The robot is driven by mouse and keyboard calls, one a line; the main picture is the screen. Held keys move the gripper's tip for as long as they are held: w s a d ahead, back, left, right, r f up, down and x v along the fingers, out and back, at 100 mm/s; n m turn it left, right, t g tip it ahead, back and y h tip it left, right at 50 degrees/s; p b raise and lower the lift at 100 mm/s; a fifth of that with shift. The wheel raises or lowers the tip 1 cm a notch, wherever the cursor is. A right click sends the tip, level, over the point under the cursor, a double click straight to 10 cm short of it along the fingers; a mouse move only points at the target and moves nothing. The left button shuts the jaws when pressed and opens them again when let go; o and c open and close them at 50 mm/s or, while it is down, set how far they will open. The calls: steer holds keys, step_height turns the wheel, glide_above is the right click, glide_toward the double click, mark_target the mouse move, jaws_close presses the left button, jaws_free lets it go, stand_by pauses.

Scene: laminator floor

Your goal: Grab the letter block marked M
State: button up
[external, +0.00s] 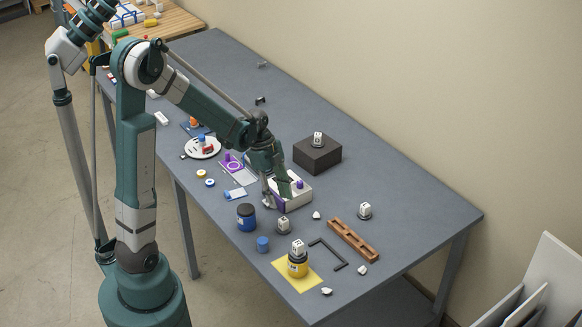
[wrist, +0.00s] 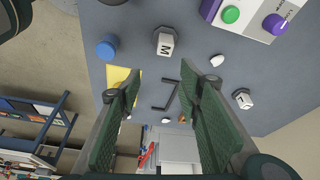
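Similar blocks stand on the dark box (external: 318,156), on the yellow jar (external: 297,266) and at the right (external: 365,209). A blue cap (external: 263,244), blue jar (external: 246,217), white box (external: 298,191), black bracket (external: 341,258) and wooden tray (external: 352,240) are nearby.

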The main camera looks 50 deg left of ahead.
steer(key=m, duration=0.2)
glide_above(283, 219)
steer(key=a, duration=0.3)
steer(key=shift+g+h, duration=0.3)
steer(key=shift+h, duration=0.1)
steer(key=shift+s+d+f+b, duration=0.1)
steer(key=shift+d+f+b, duration=0.05)
steer(key=shift+f, duration=1.05)
steer(key=shift+s+d+f+b, duration=0.1)
steer(key=shift+f+b, duration=0.05)
steer(key=shift+f, duration=1)
steer(key=shift+d+f, duration=0.1)
steer(key=shift+x, duration=1.15)
steer(key=shift+f, duration=0.1)
steer(key=shift+b+x, duration=0.45)
steer(key=shift+x, duration=2.1)
steer(key=shift+w, duration=0.1)
jaws_close()
